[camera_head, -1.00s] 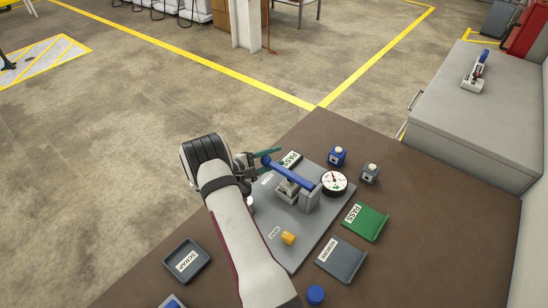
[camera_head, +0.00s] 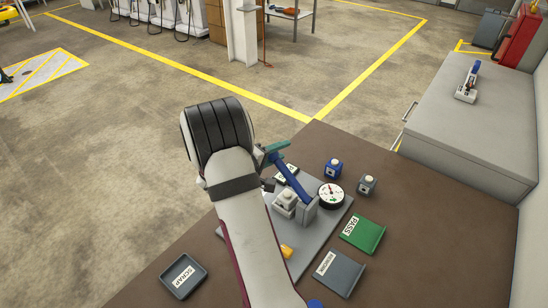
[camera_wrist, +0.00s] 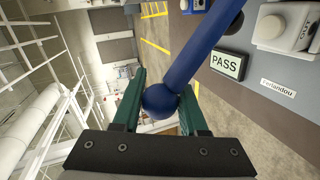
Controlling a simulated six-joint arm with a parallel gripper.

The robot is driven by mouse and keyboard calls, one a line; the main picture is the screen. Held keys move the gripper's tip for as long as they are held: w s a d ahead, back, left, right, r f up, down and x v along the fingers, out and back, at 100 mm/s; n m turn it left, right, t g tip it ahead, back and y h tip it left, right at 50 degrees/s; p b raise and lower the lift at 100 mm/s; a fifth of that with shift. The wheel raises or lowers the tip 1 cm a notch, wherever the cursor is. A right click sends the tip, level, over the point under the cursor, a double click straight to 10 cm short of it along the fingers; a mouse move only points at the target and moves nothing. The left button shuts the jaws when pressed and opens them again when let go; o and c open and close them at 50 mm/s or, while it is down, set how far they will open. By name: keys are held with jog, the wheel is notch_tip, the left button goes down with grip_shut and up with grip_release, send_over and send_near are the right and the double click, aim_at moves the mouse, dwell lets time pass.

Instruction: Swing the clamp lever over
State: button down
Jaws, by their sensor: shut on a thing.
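The blue clamp lever (camera_head: 292,181) rises at a slant from its grey pivot block (camera_head: 308,212) on the grey base plate (camera_head: 302,243). My gripper (camera_head: 275,150) is at the lever's raised far end, with one teal finger clearly showing. In the wrist view the lever (camera_wrist: 203,45) ends in a round blue knob (camera_wrist: 160,102). My teal fingers are on either side of this knob and shut on it. A pale block (camera_head: 285,201) stands beside the pivot, below the lever. My arm hides the left part of the plate.
A dial gauge (camera_head: 331,194) sits right of the pivot. A blue block (camera_head: 333,169) and a grey block (camera_head: 367,184) stand beyond it. A green PASS tray (camera_head: 362,234), a grey tray (camera_head: 339,272) and a SCRAP tray (camera_head: 183,277) lie around. Bare brown table shows at right.

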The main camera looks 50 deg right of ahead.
jog(key=s+r+m, duration=0.1)
jog(key=s+r, duration=0.4)
jog(key=s, duration=0.7)
jog(key=shift+s+t, duration=0.25)
jog(key=shift+t, duration=0.05)
jog(key=shift+r, duration=0.1)
jog(key=shift+c, duration=2.3)
grip_release()
jog(key=v, duration=1.2)
jog(key=shift+w+r, duration=0.25)
jog(key=shift+w, duration=0.1)
